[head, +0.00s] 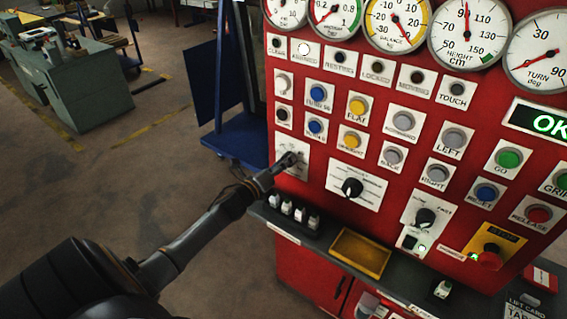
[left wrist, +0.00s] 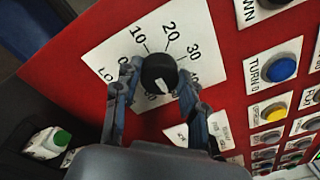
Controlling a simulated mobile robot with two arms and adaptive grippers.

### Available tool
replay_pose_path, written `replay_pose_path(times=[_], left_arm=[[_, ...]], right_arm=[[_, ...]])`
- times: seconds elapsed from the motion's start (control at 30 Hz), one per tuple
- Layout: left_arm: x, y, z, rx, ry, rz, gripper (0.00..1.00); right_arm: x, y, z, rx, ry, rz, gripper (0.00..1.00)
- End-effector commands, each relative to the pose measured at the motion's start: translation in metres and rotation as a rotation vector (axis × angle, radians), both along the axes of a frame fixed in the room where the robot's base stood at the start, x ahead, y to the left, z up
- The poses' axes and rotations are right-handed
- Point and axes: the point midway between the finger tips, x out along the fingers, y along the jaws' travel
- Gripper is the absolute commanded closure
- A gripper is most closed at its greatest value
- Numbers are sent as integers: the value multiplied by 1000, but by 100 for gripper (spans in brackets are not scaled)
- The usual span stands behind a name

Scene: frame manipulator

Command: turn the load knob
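The load knob (left wrist: 158,73) is a round black knob with a white pointer mark, on a white dial plate (left wrist: 112,50) marked 10, 20, 30 and part of 40. Its pointer faces the lower part of the plate. My left gripper (left wrist: 157,77) has one finger on each side of the knob. Little or no gap shows between fingers and knob, and I cannot tell whether they touch it. In the head view, my left gripper (head: 290,160) reaches the plate (head: 291,174) at the panel's left edge and hides most of the knob. My right gripper is not in view.
The red panel (head: 330,130) carries gauges, lamps and several buttons. Another black knob (head: 352,187) is to the right of my gripper. A ledge (head: 300,232) below holds small bottles and a yellow tray (head: 360,254). The floor left of the panel is open.

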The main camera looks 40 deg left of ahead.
Motion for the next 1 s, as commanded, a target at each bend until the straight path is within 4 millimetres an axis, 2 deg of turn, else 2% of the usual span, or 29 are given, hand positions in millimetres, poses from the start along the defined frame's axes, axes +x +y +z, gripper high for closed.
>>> replay_pose_path(times=[0.47,1.0], left_arm=[[0,0,-1,-83,-3,1,90],[0,1,-3,-548,-19,1,90]], right_arm=[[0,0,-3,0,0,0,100],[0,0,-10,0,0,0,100]])
